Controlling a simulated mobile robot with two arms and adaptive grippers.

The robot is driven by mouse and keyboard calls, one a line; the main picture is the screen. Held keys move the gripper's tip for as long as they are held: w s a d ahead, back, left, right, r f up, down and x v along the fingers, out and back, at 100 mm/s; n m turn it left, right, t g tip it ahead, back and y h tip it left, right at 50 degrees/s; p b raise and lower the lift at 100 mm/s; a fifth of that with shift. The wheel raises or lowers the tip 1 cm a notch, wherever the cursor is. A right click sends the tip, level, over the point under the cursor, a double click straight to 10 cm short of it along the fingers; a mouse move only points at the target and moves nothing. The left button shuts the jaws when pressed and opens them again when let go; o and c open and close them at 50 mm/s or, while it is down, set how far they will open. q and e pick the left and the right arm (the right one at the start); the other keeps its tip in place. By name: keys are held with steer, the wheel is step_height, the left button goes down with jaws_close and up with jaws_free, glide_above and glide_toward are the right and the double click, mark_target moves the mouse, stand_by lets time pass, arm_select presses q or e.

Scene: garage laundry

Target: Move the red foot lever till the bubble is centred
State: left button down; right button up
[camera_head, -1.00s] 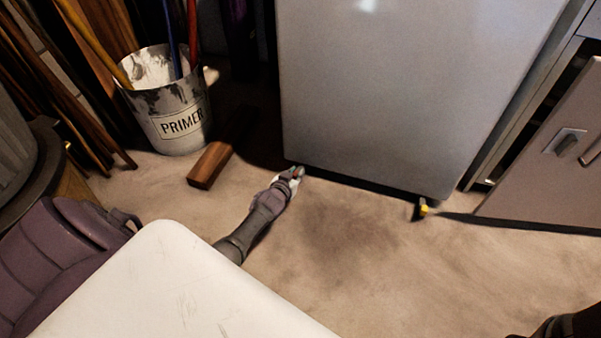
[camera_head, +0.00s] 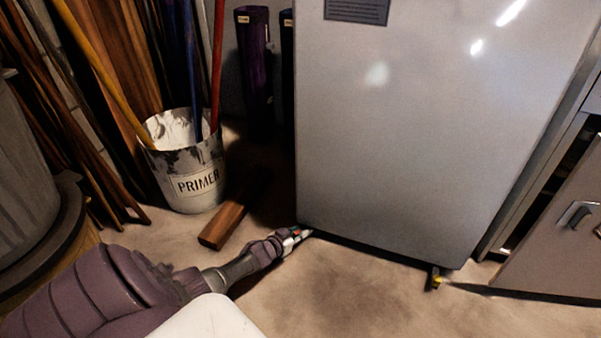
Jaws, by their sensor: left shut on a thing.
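My left gripper (camera_head: 299,235) is low at the floor, at the near left bottom corner of the grey appliance (camera_head: 400,130). It is shut on the small red foot lever (camera_head: 295,232), of which only a bit of red shows between the fingers. A yellow foot lever (camera_head: 437,282) sticks out under the appliance's right bottom corner, apart from my gripper. No bubble level can be made out in this view. My right gripper is not in view.
A primer bucket (camera_head: 197,185) holding several poles stands left of the appliance. A wooden block (camera_head: 222,225) lies on the floor just left of my gripper. A cabinet door (camera_head: 555,245) stands at the right. The floor in front (camera_head: 350,295) is clear.

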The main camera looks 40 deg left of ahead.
arm_select(q)
steer(key=shift+s+a, duration=0.1)
steer(key=shift+a, duration=0.4)
steer(key=c, duration=1)
jaws_free()
steer(key=shift+s, duration=0.1)
steer(key=shift+d, duration=0.15)
steer(key=shift+d, duration=0.1)
steer(key=v, duration=1.2)
steer(key=shift+r, duration=0.1)
